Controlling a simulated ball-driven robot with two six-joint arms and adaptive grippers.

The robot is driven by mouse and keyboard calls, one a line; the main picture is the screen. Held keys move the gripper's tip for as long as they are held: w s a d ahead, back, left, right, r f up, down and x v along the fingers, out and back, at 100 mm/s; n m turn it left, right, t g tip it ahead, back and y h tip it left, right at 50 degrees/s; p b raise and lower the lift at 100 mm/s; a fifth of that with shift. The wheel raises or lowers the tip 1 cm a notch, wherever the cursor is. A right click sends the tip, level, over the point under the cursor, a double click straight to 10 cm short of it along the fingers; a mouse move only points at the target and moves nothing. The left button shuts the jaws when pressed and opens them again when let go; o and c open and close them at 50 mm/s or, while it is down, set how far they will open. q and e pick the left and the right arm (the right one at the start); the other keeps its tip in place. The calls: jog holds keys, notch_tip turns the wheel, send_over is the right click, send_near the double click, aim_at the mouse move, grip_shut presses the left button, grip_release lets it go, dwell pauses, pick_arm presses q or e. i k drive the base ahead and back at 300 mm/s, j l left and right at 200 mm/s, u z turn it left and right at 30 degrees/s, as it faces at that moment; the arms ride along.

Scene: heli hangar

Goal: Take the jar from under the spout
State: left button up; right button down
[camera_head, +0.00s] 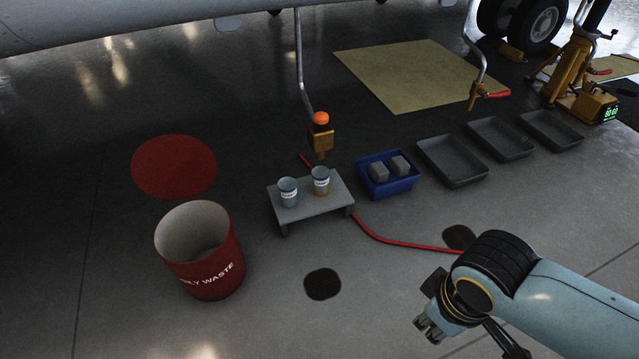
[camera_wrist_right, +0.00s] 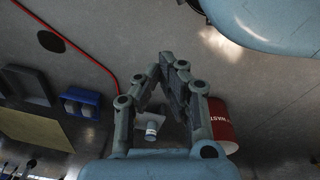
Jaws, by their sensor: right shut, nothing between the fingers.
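Two small grey jars with white labels stand upright on a low grey stand (camera_head: 300,211). The right-hand jar (camera_head: 321,181) is under the brass spout (camera_head: 320,142) with the orange knob, with a gap between them. The other jar (camera_head: 288,191) stands to its left. My right gripper (camera_head: 430,328) is shut and empty, well to the right of the stand and nearer to me. In the right wrist view, its fingers (camera_wrist_right: 172,62) meet at the tips. One jar (camera_wrist_right: 152,130) shows between the finger links; the other is hidden there. My left gripper is out of view.
A red waste bin (camera_head: 205,268) stands left of the stand. A blue crate (camera_head: 390,190) with grey blocks is right of it, then several dark trays (camera_head: 453,181). A red hose (camera_head: 405,244) crosses the floor.

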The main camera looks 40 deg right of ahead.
aim_at(321, 174)
jog(key=i+j+z, duration=0.1)
jog(key=i+z, duration=0.25)
jog(key=i, duration=0.2)
jog(key=i+j+z, duration=0.2)
jog(key=i+z, duration=0.15)
jog(key=i, duration=0.15)
